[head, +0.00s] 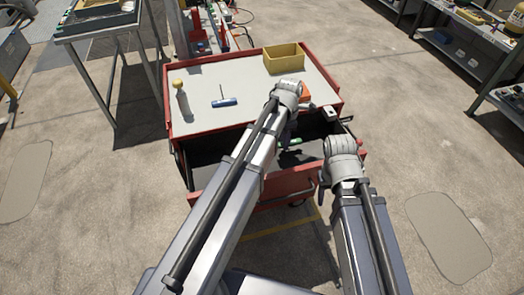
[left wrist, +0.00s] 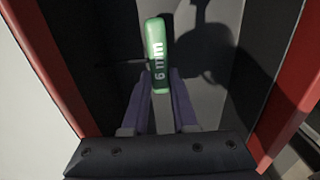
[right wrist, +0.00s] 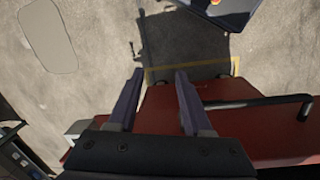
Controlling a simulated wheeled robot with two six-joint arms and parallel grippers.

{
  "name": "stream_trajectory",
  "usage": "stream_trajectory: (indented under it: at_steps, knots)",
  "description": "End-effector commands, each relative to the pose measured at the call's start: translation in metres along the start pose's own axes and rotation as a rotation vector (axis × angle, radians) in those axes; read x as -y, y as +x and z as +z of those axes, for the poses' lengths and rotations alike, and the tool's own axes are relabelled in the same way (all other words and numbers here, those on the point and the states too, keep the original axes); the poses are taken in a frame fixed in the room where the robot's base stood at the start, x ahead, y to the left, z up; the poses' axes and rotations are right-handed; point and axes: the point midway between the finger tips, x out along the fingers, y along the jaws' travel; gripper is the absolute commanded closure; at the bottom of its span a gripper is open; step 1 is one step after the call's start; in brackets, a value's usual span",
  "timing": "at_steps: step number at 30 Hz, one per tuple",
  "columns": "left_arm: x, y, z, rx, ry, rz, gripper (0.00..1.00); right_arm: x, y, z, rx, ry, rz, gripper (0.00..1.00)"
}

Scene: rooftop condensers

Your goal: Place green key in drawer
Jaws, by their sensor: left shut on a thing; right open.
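The green key (left wrist: 157,55) has a handle marked "6 mm". My left gripper (left wrist: 159,82) is shut on this handle in the left wrist view. The key (head: 293,142) also shows small and green in the head view, over the dark inside of the open drawer (head: 206,176). The key's shaft is not clearly visible, and I cannot tell whether the key touches the drawer floor. My right gripper (right wrist: 159,75) is open and empty, beside the red drawer front. Its fingers are hidden behind its wrist in the head view.
The red cart's grey top (head: 235,78) holds a blue-handled tool (head: 224,102), a yellow-topped tool (head: 181,98), a yellow bin (head: 284,60) and an orange thing (head: 305,91). A black handle (right wrist: 305,107) sticks out from the drawer front.

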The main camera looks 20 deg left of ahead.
Motion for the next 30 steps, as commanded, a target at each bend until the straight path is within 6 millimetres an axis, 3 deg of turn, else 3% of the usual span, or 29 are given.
stream_trajectory:
  at_steps: [1, 3, 9, 19, 23, 30]
  knots:
    - [0.003, 0.000, -0.017, 0.000, -0.005, 0.000, 1.00, 0.000, 0.000, 0.000, 0.000, 0.000, 0.000, 0.50]
    - [0.002, 0.000, -0.033, 0.000, -0.005, 0.000, 1.00, 0.000, 0.000, 0.000, 0.000, 0.000, 0.000, 0.50]
    - [0.001, 0.000, -0.061, 0.000, -0.002, 0.000, 1.00, 0.000, 0.000, 0.000, 0.000, 0.000, 0.000, 0.50]
    - [0.000, 0.000, -0.070, 0.000, -0.001, 0.000, 1.00, 0.000, 0.000, 0.000, 0.000, 0.000, 0.000, 0.50]
    - [0.001, 0.000, -0.085, 0.000, -0.002, 0.000, 1.00, 0.000, 0.000, 0.000, 0.000, 0.000, 0.000, 0.50]
    - [0.000, 0.036, -0.081, 0.000, 0.000, 0.000, 1.00, 0.003, 0.036, -0.002, 0.000, 0.000, 0.000, 0.50]
